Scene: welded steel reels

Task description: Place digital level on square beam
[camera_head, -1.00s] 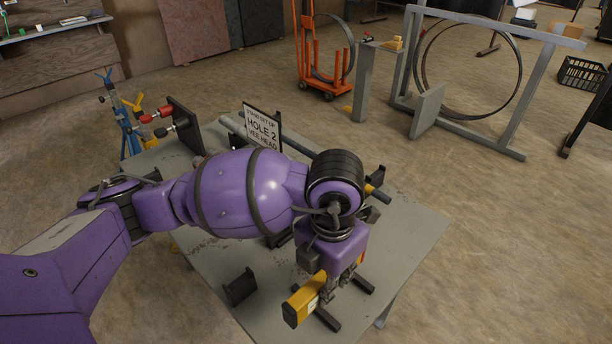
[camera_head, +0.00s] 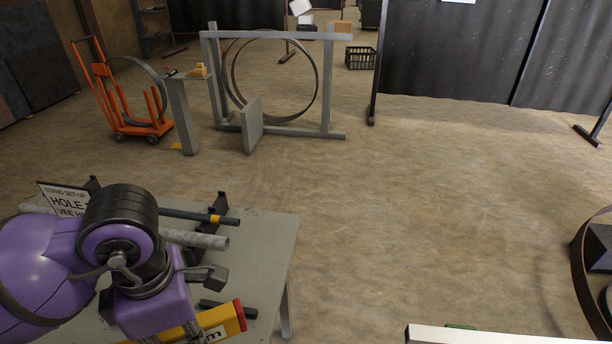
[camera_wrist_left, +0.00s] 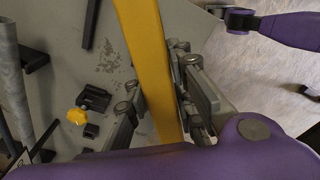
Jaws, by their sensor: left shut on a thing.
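The digital level is a long yellow bar with a red end cap (camera_head: 222,320), at the lower left of the head view. My left gripper (camera_wrist_left: 160,105) is shut on it, with a finger on either side of the yellow body (camera_wrist_left: 148,50) in the left wrist view. The level is over the grey work table (camera_head: 262,262); I cannot tell its height above it. A grey square-section beam (camera_head: 275,35) forms the top of a floor-standing frame at the back, around a large ring. I cannot tell whether it is the task's beam.
Pipes (camera_head: 205,239), a black bracket (camera_head: 220,207) and a sign (camera_head: 65,200) are on the table. A grey post (camera_head: 183,115) and an orange trolley (camera_head: 135,130) stand behind. A pale bar (camera_head: 500,335) crosses the bottom right. The middle floor is open.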

